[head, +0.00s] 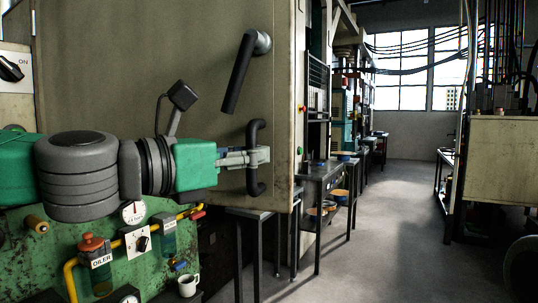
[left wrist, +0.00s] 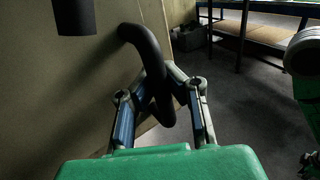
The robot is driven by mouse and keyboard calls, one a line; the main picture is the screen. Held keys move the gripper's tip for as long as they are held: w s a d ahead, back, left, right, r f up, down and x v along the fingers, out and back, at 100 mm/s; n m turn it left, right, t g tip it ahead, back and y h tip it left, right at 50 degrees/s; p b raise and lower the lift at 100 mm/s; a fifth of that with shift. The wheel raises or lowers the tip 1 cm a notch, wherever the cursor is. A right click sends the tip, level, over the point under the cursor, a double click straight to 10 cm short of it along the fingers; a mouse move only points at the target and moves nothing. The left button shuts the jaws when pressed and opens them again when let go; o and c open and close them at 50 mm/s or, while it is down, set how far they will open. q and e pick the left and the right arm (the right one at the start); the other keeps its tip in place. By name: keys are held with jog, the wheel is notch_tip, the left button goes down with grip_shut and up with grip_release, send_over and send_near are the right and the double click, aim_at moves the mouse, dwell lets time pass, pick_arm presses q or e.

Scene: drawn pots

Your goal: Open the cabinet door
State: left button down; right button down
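The cabinet door (head: 150,60) is a large beige panel filling the left of the head view; it also shows in the left wrist view (left wrist: 70,90). A dark curved handle (head: 255,187) is fixed near its right edge, and this handle (left wrist: 147,50) runs between my fingers in the left wrist view. My left gripper (head: 258,156) reaches in from the left, its fingers closed around the middle of the handle. Its fingertips (left wrist: 170,82) are partly hidden by the handle. A black lever (head: 238,75) sits above on the door. I cannot tell whether the door is ajar.
A green machine panel (head: 120,265) with a yellow pipe and a white mug (head: 188,285) is below my left arm. Metal tables (head: 318,173) stand right of the door. Grey floor (head: 385,235) is clear in the aisle. A beige box-like unit (head: 500,160) stands at the right.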

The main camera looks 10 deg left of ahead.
pick_arm(q)
jog(key=shift+s+a+f+h, duration=0.1)
jog(key=shift+s+a+h, duration=0.15)
jog(key=shift+s, duration=0.35)
jog(key=c, duration=1.5)
grip_release()
jog(key=shift+c, duration=0.2)
jog(key=shift+a, duration=0.15)
jog(key=v, duration=0.7)
jog(key=shift+a, duration=0.45)
jog(key=shift+d, duration=0.25)
